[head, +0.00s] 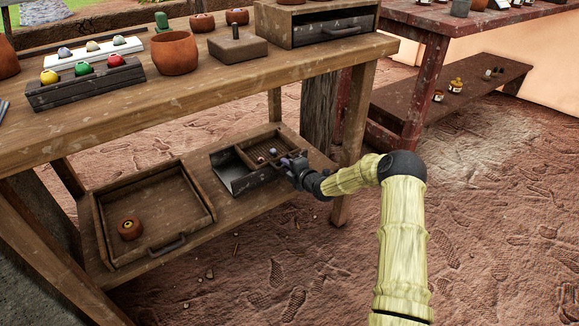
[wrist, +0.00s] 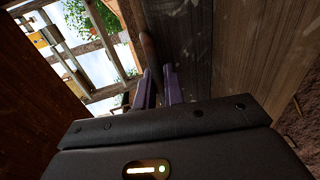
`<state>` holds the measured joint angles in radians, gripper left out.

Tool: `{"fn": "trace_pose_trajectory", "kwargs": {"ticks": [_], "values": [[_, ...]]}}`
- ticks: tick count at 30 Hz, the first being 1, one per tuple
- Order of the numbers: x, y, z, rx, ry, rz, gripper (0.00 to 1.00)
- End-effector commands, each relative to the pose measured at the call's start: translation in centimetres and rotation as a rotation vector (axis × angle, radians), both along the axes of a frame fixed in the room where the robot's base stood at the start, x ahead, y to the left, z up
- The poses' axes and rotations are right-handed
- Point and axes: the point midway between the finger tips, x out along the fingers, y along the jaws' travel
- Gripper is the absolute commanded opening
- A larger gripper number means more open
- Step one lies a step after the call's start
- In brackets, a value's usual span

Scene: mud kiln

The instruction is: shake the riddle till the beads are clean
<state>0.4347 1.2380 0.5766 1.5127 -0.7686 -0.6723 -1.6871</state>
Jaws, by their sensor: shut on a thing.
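The riddle (head: 245,158), a small dark wooden frame, sits over a grey-sided box (head: 231,184) on the bench's lower shelf in the head view. A few small pale and reddish beads (head: 261,159) show inside the riddle. How clean they are is too small to tell. My gripper (head: 296,164) is at the riddle's right end, shut on it. In the wrist view my purple fingers (wrist: 159,88) are close together at a brown rod-like piece (wrist: 149,50), which looks like the riddle's handle. The exact grip point is partly hidden.
A wooden tray (head: 100,227) with a brown round pot (head: 130,228) lies left on the same shelf (head: 190,238). The bench leg (head: 354,140) stands close to my arm. The bench top (head: 215,78) is above. The earth floor at right is open.

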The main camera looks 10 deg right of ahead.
Motion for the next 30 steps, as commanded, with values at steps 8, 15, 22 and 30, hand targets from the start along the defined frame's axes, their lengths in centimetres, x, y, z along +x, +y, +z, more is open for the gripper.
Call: {"fn": "trace_pose_trajectory", "kwargs": {"ticks": [8, 15, 22, 30], "values": [[0.2, -0.7, 0.1, -0.002, -0.003, -0.012, 0.26], [0.1, -0.4, 0.1, -0.001, -0.003, -0.007, 0.26], [-1.3, -1.2, 0.7, -0.003, 0.0, -0.007, 0.26], [-5.5, -3.4, 1.9, -0.003, 0.0, -0.009, 0.26]]}}
